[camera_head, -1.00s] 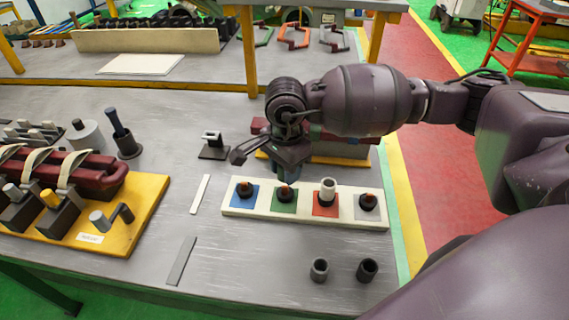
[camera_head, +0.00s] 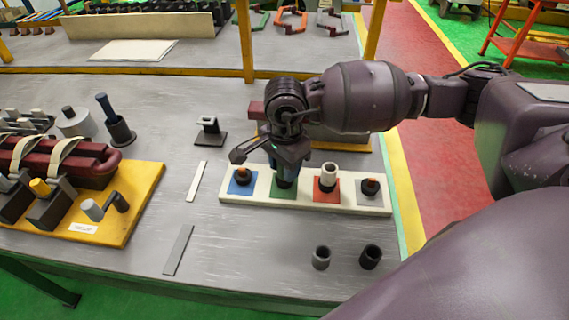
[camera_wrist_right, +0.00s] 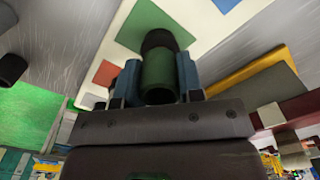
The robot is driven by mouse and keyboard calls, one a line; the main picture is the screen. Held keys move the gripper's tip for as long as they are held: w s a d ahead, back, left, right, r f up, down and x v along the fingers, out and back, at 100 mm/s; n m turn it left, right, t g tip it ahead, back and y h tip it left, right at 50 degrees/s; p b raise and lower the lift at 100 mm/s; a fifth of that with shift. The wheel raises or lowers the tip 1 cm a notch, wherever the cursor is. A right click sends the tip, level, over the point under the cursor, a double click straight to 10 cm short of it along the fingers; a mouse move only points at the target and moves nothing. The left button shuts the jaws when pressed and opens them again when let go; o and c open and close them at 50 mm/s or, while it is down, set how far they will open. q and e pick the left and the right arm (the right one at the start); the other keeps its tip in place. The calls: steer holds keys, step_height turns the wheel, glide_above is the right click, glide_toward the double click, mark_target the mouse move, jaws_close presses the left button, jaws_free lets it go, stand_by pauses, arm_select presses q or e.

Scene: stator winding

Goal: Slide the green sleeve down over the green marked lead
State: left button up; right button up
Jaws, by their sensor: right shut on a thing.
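My right gripper (camera_head: 287,172) is above the green square (camera_head: 280,193) on the white strip. In the right wrist view its blue fingers (camera_wrist_right: 158,82) are shut on the green sleeve (camera_wrist_right: 158,70), one on each side. A dark round end (camera_wrist_right: 158,40) shows just beyond the sleeve, over the green square. I cannot tell whether the sleeve is around the lead or only lined up with it. In the head view the gripper hides most of the sleeve and the green marked lead. My left gripper is not in view.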

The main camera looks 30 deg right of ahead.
steer(key=o, duration=1)
step_height(320, 180, up, 11)
steer(key=shift+f+p, duration=0.1)
steer(key=shift+p, duration=0.3)
steer(key=shift+s, duration=0.1)
